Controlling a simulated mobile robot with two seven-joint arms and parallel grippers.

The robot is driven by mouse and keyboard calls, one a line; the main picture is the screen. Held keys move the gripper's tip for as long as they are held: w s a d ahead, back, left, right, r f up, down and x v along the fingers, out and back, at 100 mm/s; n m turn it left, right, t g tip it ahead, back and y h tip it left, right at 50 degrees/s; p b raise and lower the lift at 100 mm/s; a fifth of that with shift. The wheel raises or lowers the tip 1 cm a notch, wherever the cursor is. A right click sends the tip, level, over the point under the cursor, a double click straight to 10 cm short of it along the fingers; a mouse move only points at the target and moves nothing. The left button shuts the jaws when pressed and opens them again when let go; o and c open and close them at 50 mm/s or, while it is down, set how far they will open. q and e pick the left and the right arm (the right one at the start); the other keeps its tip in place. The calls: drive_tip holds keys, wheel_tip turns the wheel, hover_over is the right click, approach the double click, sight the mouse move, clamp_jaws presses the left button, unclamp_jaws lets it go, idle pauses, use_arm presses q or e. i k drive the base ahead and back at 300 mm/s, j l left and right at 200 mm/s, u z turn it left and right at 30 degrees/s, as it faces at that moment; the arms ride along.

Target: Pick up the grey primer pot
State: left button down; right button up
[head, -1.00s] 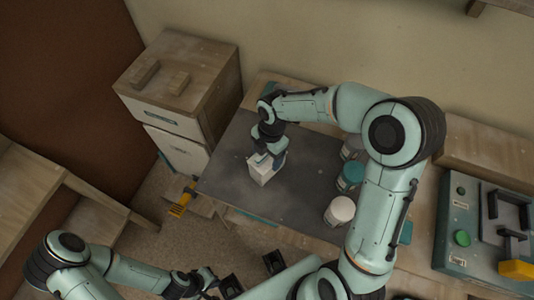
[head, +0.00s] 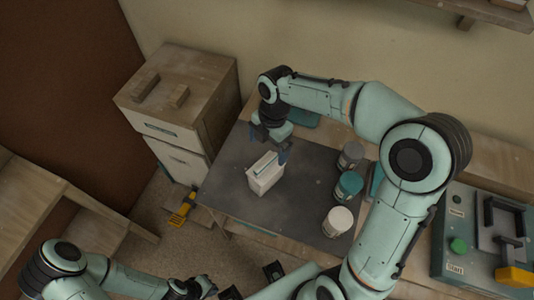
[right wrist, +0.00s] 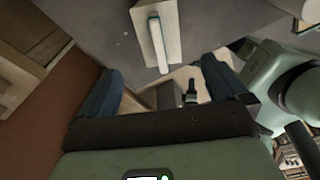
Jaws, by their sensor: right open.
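The grey pot (head: 350,155) stands on the dark mat at the back of a row of pots, to the right of my right gripper (head: 277,145). A teal-lidded pot (head: 348,185) and a white-lidded pot (head: 337,221) stand in front of it. My right gripper is open and empty, above and behind a white box (head: 265,178). The right wrist view shows its blue fingers (right wrist: 162,88) spread apart, with the white box (right wrist: 168,30) beyond them. No pot shows clearly there. My left gripper (head: 203,287) is low at the bottom, its fingers unclear.
The dark mat (head: 225,185) has free room left of the box. A teal item (head: 303,117) lies behind my right gripper. A wooden cabinet (head: 180,85) stands at the left, and a green machine (head: 458,215) at the right. A yellow-handled tool (head: 182,208) is beside the table.

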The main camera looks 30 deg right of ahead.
sight(353, 152)
drive_tip(key=k, duration=1)
